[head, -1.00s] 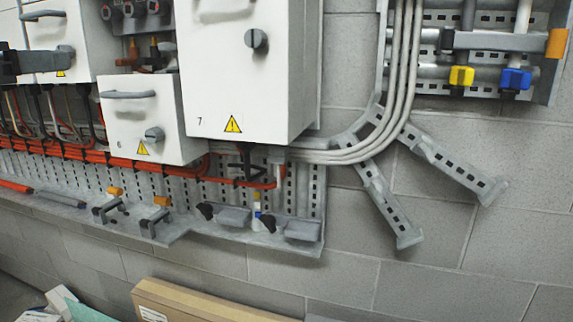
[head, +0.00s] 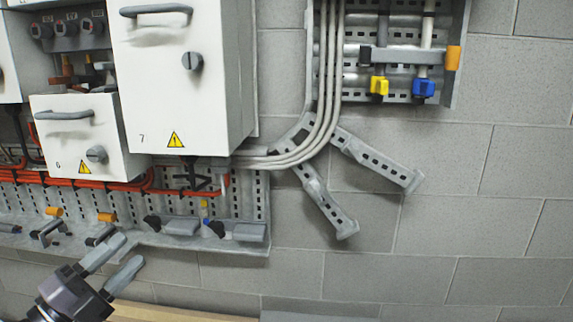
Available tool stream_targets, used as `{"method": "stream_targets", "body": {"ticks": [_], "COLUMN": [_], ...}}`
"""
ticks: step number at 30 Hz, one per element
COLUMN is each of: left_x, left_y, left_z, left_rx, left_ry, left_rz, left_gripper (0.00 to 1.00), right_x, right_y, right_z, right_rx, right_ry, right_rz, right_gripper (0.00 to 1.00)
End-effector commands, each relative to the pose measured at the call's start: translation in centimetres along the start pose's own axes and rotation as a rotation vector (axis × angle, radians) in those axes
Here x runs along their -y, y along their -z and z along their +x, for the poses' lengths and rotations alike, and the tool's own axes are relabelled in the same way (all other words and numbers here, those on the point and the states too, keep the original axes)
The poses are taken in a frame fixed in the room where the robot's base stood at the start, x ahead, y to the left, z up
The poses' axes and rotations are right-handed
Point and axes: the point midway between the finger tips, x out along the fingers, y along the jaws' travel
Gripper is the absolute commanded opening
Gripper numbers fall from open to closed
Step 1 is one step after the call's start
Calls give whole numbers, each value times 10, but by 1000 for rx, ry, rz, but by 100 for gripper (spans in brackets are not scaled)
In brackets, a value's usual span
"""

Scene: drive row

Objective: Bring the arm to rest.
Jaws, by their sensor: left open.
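My left gripper (head: 129,250) comes in at the lower left of the head view. Its two grey fingers are apart with nothing between them. They point up and to the right, in front of the wall below the lower edge of the perforated metal tray (head: 190,243). My right gripper is not in view.
White cabinet 7 (head: 160,90) and smaller cabinet 6 (head: 70,140) jut out above the gripper. Clamps with orange ends (head: 53,211) sit on the tray. Grey pipes (head: 325,70) run to a panel with yellow (head: 379,86) and blue (head: 424,88) valve handles. The lower-right wall is bare.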

Motion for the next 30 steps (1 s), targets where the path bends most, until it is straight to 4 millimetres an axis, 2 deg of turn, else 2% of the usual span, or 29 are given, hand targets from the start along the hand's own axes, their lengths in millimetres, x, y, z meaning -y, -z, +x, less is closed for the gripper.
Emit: {"method": "stream_targets", "body": {"ticks": [1,5,9,12,15,18,21,30], "left_x": [-27,-99,-181,-225,-254,-271,-279,-281], "left_y": [2,8,39,71,104,128,142,145], "left_z": [-13,-54,-115,-156,-188,-208,-219,-221], "left_rx": [80,318,596,764,891,972,1012,1021], "left_ry": [-15,-72,-184,-271,-345,-397,-425,-432], "left_rz": [-151,-517,-882,-1089,-1242,-1344,-1394,-1407], "left_gripper": [49,49,49,49,49,49,49,49], "right_x": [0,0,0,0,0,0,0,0], "right_y": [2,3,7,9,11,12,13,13], "right_z": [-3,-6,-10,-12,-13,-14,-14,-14], "right_rx": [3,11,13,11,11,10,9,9], "right_ry": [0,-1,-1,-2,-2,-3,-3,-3], "right_rz": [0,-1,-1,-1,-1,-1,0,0], "right_gripper": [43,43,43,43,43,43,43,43]}}
